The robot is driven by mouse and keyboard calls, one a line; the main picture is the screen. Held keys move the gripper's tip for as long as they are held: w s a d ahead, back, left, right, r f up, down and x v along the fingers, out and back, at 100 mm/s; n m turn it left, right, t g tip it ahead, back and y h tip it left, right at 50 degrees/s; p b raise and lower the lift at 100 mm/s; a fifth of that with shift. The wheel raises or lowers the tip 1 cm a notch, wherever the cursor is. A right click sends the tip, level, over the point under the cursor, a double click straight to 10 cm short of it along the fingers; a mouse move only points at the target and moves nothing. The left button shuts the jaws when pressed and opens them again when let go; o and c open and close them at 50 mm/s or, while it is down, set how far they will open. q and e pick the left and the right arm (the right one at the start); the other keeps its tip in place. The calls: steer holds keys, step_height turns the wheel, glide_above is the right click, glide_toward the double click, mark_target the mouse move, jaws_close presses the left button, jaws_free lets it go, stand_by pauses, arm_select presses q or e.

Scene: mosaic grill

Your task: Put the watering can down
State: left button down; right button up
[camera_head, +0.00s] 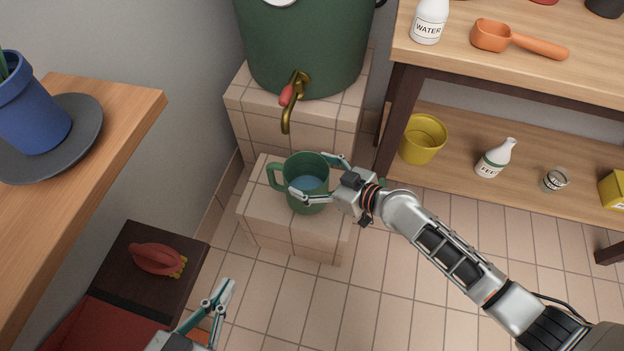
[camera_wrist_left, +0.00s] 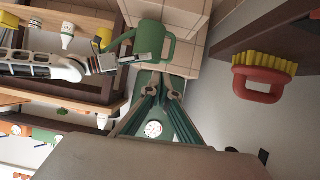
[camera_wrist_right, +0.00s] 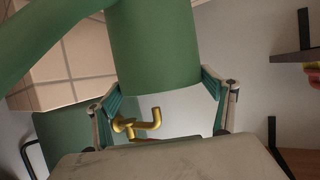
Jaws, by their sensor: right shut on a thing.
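The green watering can (camera_head: 310,203) has a loop handle at its left and bluish water inside. My right gripper (camera_head: 319,178) is shut around its body, one finger on each side. The can is upright over the lower tiled step (camera_head: 270,228), below the brass tap (camera_head: 290,118); I cannot tell whether its base touches the step. The can fills the top of the right wrist view (camera_wrist_right: 155,45) and also shows in the left wrist view (camera_wrist_left: 152,42). My left gripper (camera_head: 212,300) is empty and partly open, low at the left, away from the can.
A green barrel (camera_head: 305,50) stands on the upper tiled step. A wooden shelf (camera_head: 480,85) at right carries bottles, an orange scoop (camera_head: 515,40) and a yellow pot (camera_head: 422,140). A red brush (camera_head: 155,258) lies at lower left. A blue pot (camera_head: 35,110) is on the left table.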

arm_select(q)
steer(key=shift+w+d+r+n+t+h+b, duration=0.3)
steer(key=shift+w+d+r+n+t+b, duration=0.15)
steer(key=shift+d+r+b, duration=0.35)
arm_select(e)
step_height(320, 180, down, 4)
steer(key=shift+w+r, duration=0.1)
steer(key=shift+r, duration=0.05)
arm_select(q)
steer(key=shift+s+a+f, duration=0.1)
steer(key=shift+f, duration=0.05)
arm_select(e)
steer(key=shift+f, duration=0.2)
steer(key=o, duration=2.1)
arm_select(q)
steer(key=shift+s+d+f, duration=0.1)
steer(key=shift+d, duration=0.15)
arm_select(e)
steer(key=shift+r, duration=0.1)
